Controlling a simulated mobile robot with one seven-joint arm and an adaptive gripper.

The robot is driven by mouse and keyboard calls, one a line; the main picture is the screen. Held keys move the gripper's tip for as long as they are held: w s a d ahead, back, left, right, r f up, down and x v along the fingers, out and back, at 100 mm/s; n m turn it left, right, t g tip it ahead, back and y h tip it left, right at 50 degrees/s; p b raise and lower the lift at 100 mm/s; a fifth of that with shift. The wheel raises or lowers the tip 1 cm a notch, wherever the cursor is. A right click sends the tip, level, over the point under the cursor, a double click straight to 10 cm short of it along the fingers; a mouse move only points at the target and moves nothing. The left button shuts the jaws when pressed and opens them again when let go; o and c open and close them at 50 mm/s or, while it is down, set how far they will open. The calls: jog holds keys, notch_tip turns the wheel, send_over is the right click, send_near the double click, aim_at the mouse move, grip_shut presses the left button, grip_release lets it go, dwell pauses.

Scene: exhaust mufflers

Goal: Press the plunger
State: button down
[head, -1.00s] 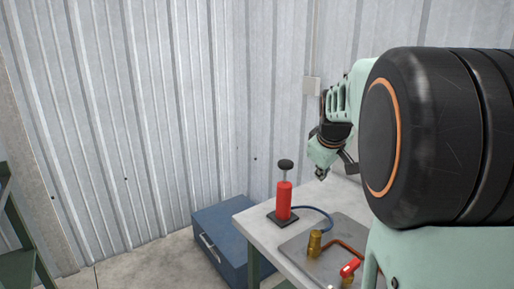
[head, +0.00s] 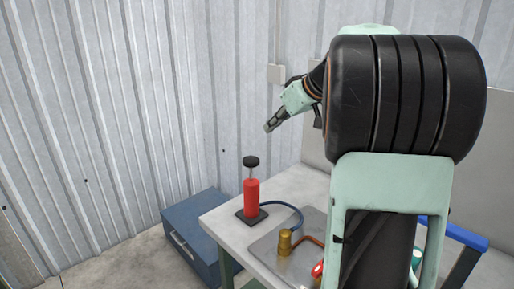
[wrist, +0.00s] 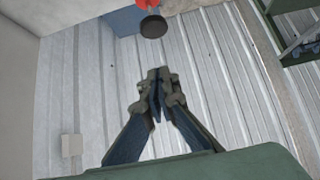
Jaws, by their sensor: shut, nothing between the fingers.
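The plunger is a black round knob (head: 251,161) on a thin rod above a red cylinder (head: 251,192). The cylinder stands upright on a dark square base at the table's left corner. The rod shows between knob and cylinder. My gripper (head: 268,129) is above and slightly right of the knob in the head view, apart from it. In the wrist view my gripper (wrist: 157,72) has its fingers together, with nothing between them. The black knob (wrist: 153,26) is beyond the fingertips there, near the top edge, with part of the red cylinder (wrist: 147,4) behind it.
A blue hose (head: 289,211) runs from the pump to a metal plate (head: 268,249) with a brass fitting (head: 285,241) and a red-handled part (head: 318,268). A blue box (head: 190,222) stands left of the table (head: 222,221). A corrugated wall (head: 100,120) is behind.

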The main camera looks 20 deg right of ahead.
jog(key=p, duration=0.1)
send_near(249, 157)
jog(key=w, duration=0.1)
jog(key=w+a, duration=0.1)
jog(key=w, duration=0.1)
jog(key=shift+w+a+r, duration=0.15)
jog(key=shift+a+r, duration=0.1)
jog(key=shift+a, duration=0.1)
jog(key=f, duration=0.3)
jog(key=shift+w+f, duration=0.2)
jog(key=shift+w, duration=0.05)
jog(key=shift+a+f, duration=0.1)
jog(key=shift+f, duration=0.45)
notch_tip(249, 157, down, 6)
jog(key=b, duration=0.8)
jog(key=shift+r, duration=0.1)
jog(key=shift+s, duration=0.1)
